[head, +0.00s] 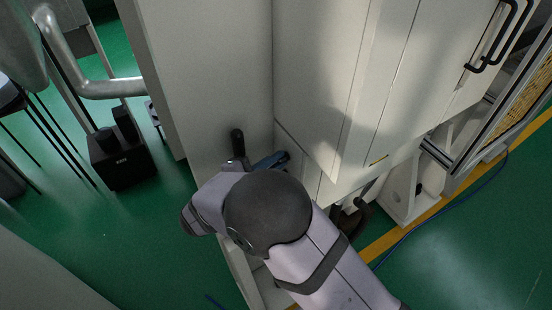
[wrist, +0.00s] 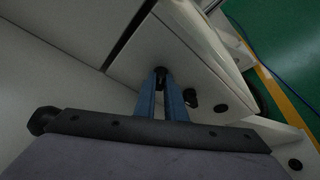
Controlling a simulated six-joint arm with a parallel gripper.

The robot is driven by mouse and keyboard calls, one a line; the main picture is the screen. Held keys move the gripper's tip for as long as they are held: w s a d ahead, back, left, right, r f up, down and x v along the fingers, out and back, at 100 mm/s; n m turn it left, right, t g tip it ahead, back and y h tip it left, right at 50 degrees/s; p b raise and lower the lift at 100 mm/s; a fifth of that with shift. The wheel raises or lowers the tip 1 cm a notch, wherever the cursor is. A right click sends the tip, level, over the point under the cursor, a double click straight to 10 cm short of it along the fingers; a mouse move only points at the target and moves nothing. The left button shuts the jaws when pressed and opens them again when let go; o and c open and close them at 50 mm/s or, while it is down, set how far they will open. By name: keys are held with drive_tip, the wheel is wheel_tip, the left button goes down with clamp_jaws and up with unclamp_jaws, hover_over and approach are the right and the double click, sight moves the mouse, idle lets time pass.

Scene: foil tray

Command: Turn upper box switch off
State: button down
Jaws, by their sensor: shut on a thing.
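The upper box switch, a small black knob (wrist: 160,71), sits on the pale side face of the box (wrist: 196,60) in the wrist view. My gripper (wrist: 162,84) has its two blue fingers shut on this knob, one on each side. The fingers partly cover the knob, so I cannot tell which way it is turned. A second black knob (wrist: 190,97) sits lower on the same face, just right of the fingers and apart from them. In the head view my gripper (head: 280,158) reaches the box beside the cabinet, and my arm hides most of that area.
A tall pale cabinet (head: 310,70) and a pale side panel (head: 205,80) stand close around my gripper. Black door handles (head: 490,45) are at the upper right. A black box (head: 121,165) stands on the green floor at left. A blue cable (head: 445,215) lies at right.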

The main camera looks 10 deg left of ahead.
drive_tip(key=n+g+p, duration=0.1)
drive_tip(key=n, duration=0.1)
drive_tip(key=shift+r+n+h+p, duration=0.15)
drive_tip(key=shift+n+h+p, duration=0.15)
drive_tip(key=shift+h+p, duration=0.1)
drive_tip(key=shift+g, duration=0.3)
drive_tip(key=c, duration=1.8)
unclamp_jaws()
drive_tip(key=shift+a, duration=0.1)
drive_tip(key=shift+b+v, duration=1.45)
drive_tip(key=shift+v, duration=2.15)
drive_tip(key=shift+c, duration=0.3)
